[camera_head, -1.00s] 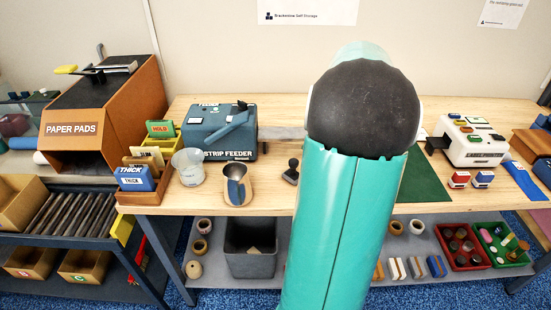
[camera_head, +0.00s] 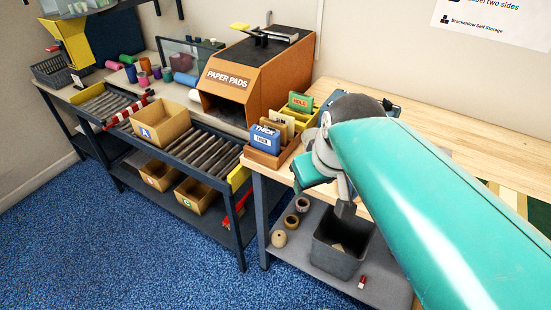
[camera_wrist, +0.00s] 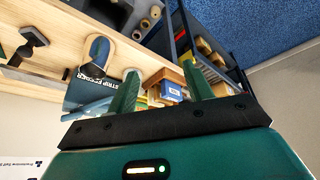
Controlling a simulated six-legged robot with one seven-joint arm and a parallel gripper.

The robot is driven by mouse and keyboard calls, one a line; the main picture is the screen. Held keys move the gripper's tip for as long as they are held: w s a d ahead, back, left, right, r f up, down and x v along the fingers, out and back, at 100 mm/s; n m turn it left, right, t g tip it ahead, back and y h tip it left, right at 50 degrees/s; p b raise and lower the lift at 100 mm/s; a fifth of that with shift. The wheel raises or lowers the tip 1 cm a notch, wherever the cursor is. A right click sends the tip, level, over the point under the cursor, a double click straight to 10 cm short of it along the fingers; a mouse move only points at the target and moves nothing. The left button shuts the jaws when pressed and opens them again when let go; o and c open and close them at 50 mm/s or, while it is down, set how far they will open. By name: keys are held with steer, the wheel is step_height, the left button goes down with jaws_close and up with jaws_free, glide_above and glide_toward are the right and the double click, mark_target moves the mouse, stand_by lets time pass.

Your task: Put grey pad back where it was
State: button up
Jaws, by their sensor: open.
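I cannot make out a grey pad in either current view. My gripper (camera_wrist: 160,85) is open and empty in the wrist view, its two green fingers wide apart. Behind the fingers, apart from them as far as I can tell, are the bench top and a blue THICK box (camera_wrist: 172,93). In the head view my arm reaches over the bench's front left part, and its end hides much of the bench; the fingertips are not clear there. An orange PAPER PADS dispenser (camera_head: 230,82) stands left of the bench, its front opening dark inside.
The blue THICK box also stands in an orange holder (camera_head: 262,157) at the bench's left end. A grey bin (camera_head: 338,262) and several rolls sit on the lower shelf. A roller rack with carton A (camera_head: 160,122) is at left. Blue carpet (camera_head: 120,240) is clear in front.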

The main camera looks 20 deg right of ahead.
steer(key=s+a+f+t, duration=0.1)
steer(key=s+a, duration=0.2)
steer(key=a, duration=0.1)
steer(key=shift+s+a+m, duration=0.25)
steer(key=shift+a+m, duration=0.15)
steer(key=shift+f, duration=0.1)
stand_by(0.7)
